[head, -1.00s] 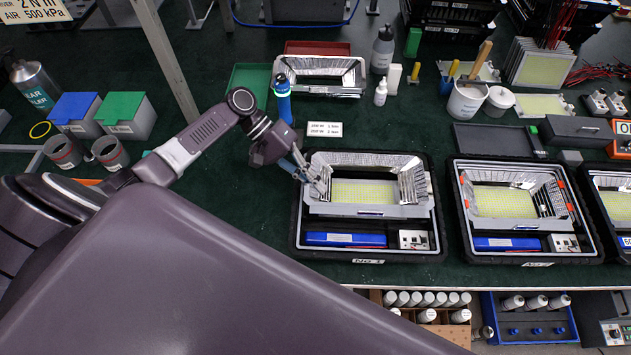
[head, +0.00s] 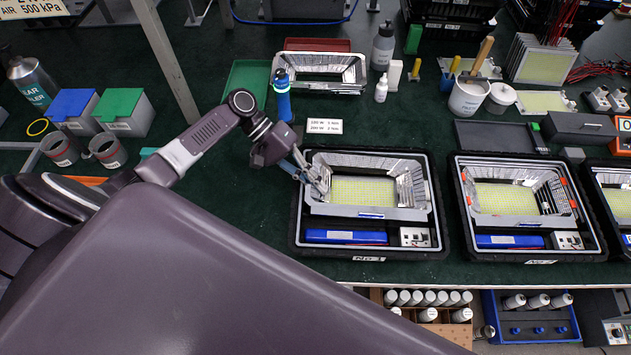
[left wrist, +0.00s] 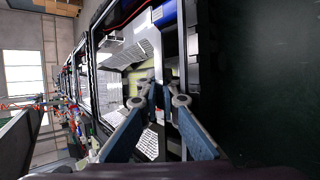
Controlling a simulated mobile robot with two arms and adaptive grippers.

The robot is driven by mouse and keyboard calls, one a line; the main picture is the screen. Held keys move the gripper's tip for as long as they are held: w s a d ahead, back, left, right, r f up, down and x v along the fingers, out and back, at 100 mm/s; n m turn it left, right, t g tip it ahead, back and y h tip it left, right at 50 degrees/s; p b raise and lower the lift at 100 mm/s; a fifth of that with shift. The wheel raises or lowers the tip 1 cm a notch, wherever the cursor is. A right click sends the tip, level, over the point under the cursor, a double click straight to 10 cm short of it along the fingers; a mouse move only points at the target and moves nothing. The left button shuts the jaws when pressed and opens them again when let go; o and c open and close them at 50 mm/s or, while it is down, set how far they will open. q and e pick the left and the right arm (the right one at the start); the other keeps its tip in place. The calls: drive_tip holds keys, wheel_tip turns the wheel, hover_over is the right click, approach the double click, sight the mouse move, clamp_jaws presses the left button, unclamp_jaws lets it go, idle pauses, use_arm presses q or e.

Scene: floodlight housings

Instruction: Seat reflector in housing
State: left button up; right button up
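The silver, faceted reflector frame (head: 365,214) is inside the black No 1 housing (head: 437,240), around the yellow LED panel (head: 362,191). Its silver wall also shows in the left wrist view (left wrist: 131,54). My left gripper (head: 322,182) is at the reflector's left side, fingers pointing down. In the left wrist view, its two fingers (left wrist: 164,98) are close together with a strip of the reflector's rim between them. Whether the reflector touches the housing floor is hidden. My right gripper is in neither view.
A blue battery (head: 346,237) and a white terminal block (head: 414,237) lie along the housing's front. A second housing (head: 530,255) stands close on the right. Another reflector (head: 320,88) lies behind, beside a blue bottle (head: 284,105).

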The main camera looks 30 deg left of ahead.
use_arm(q)
drive_tip(key=o, duration=0.3)
drive_tip(key=shift+s+f, duration=0.2)
drive_tip(key=shift+f, duration=0.1)
drive_tip(key=shift+s+f, duration=0.15)
drive_tip(key=v, duration=1.2)
drive_tip(key=shift+w+r, duration=0.35)
drive_tip(key=shift+r, duration=0.15)
